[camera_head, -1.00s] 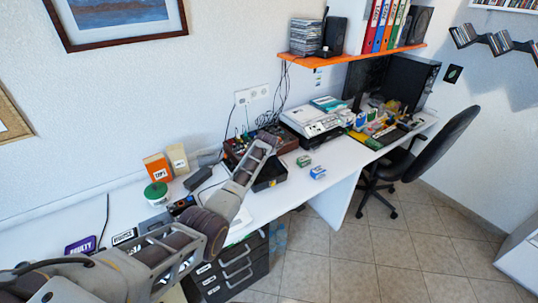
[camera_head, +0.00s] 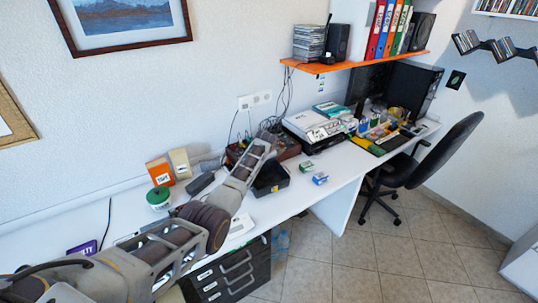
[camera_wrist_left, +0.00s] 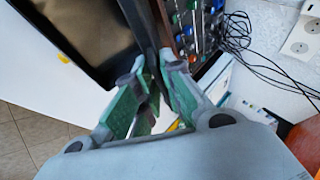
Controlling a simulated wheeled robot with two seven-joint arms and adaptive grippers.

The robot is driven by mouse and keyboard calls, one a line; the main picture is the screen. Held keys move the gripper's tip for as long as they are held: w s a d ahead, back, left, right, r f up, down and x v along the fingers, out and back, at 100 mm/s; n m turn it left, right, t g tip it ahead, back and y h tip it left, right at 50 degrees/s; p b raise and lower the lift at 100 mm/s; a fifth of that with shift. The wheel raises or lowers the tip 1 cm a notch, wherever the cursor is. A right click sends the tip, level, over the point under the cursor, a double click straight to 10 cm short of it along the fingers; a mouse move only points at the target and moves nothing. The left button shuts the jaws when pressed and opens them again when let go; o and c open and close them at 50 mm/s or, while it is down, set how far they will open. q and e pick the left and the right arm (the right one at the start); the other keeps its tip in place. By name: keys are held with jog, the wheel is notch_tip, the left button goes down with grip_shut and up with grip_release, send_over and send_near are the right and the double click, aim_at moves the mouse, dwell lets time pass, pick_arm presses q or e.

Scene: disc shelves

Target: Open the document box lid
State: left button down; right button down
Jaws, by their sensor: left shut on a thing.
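The document box (camera_head: 270,178) is a black box on the desk beside my left forearm. In the left wrist view its black rim and brownish inner surface (camera_wrist_left: 88,28) fill the upper left. My left gripper (camera_wrist_left: 152,66) has green finger pads and is shut on the black edge at the right of the box. The fingers hide the exact contact, and I cannot tell how far the lid is raised. In the head view my own arm hides most of this gripper. My right gripper is not in view.
A wooden organizer with tools (camera_wrist_left: 195,25) stands close behind the box, with loose cables (camera_wrist_left: 262,62) beside it. Small boxes (camera_head: 306,168) lie to the right, near a printer (camera_head: 312,127). An orange box (camera_head: 159,172) and green-topped jar (camera_head: 158,197) stand to the left.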

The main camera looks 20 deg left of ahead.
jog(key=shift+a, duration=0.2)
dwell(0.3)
pick_arm(q)
jog(key=c, duration=1.7)
grip_release()
jog(key=shift+o, duration=0.2)
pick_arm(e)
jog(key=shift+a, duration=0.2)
pick_arm(q)
jog(key=shift+r, duration=0.1)
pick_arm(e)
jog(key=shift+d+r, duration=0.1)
